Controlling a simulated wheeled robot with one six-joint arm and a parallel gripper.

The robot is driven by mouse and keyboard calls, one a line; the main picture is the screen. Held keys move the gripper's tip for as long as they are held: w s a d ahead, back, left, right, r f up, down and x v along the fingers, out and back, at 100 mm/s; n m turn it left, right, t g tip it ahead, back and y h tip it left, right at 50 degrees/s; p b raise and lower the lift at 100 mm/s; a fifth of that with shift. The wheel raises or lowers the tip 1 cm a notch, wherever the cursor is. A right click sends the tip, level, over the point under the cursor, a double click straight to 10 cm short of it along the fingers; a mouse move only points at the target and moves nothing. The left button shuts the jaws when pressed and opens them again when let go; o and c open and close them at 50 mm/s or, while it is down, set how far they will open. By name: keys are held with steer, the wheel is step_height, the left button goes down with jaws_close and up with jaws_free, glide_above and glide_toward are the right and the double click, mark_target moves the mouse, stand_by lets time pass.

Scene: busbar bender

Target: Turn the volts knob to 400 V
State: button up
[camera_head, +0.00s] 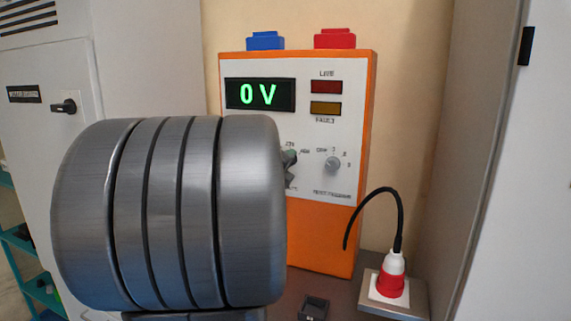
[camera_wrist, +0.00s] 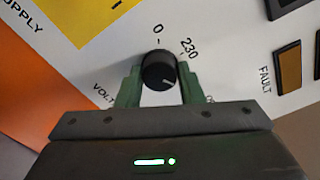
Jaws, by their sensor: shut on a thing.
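The black round volts knob (camera_wrist: 158,70) sits on the white panel of the orange power supply (camera_head: 360,130). My gripper (camera_wrist: 158,82) has its two green fingers shut on the knob, one on each side. The labels 0 and 230 show above the knob there; no 400 label is readable in that view. The green display (camera_head: 260,94) reads 0 V. In the head view my arm hides the knob and most of the gripper; a fingertip shows beside the arm.
A second knob (camera_head: 333,164) is to the right on the panel. Red and amber lamps (camera_head: 326,96) are above it. Blue (camera_head: 265,41) and red (camera_head: 335,39) connectors top the supply. A red plug (camera_head: 391,275) with a black cable stands at lower right.

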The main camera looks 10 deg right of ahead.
steer(key=o, duration=1)
steer(key=shift+s+a, duration=0.1)
steer(key=v, duration=1.3)
steer(key=shift+s+a+p, duration=0.2)
steer(key=shift+s+p, duration=0.05)
steer(key=shift+p, duration=0.05)
steer(key=x, duration=1.4)
steer(key=shift+s+b, duration=0.1)
steer(key=shift+b, duration=0.2)
